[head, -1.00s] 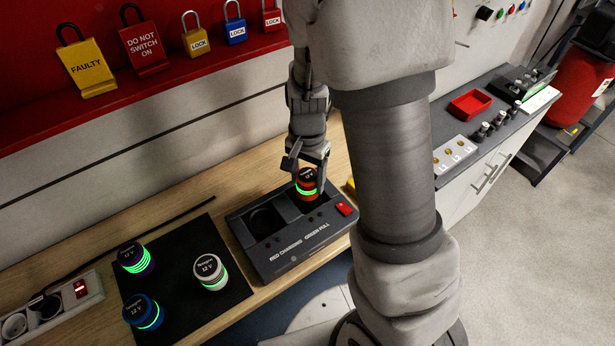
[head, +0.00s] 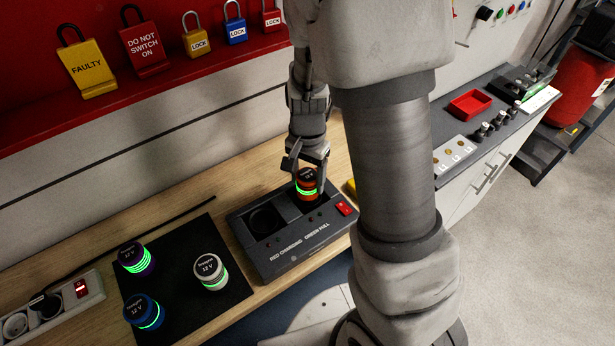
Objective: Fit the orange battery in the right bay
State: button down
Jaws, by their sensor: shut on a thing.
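The orange battery (head: 307,184) has a dark top and a glowing green band. It is at the right bay of the dark grey charger (head: 291,248), upright as far as I can see. My gripper (head: 307,172) is above the charger, shut on the battery. The battery's lower end and the inside of the right bay are hidden, so I cannot tell how deep it sits. The left bay (head: 265,221) is empty. A red switch (head: 344,208) is at the charger's right end.
Purple (head: 134,258), white (head: 210,271) and blue (head: 143,311) batteries stand on a black mat (head: 183,242) left of the charger. A power strip (head: 58,306) lies at the far left. Padlocks hang on the red board (head: 167,90) behind.

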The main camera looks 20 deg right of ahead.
jog(key=shift+f+b, duration=0.45)
jog(key=shift+f, duration=0.1)
jog(key=shift+c, duration=1.9)
grip_release()
notch_tip(320, 180, up, 11)
jog(key=p, duration=0.9)
jog(key=shift+p, duration=0.35)
jog(key=shift+a+r, duration=0.1)
jog(key=shift+r, duration=0.2)
jog(key=s+r+n+t+b, duration=0.5)
jog(key=s+r+n, duration=0.4)
jog(key=s+r, duration=0.5)
notch_tip(320, 180, up, 2)
jog(key=shift+r+t, duration=0.15)
jog(key=shift+t, duration=0.15)
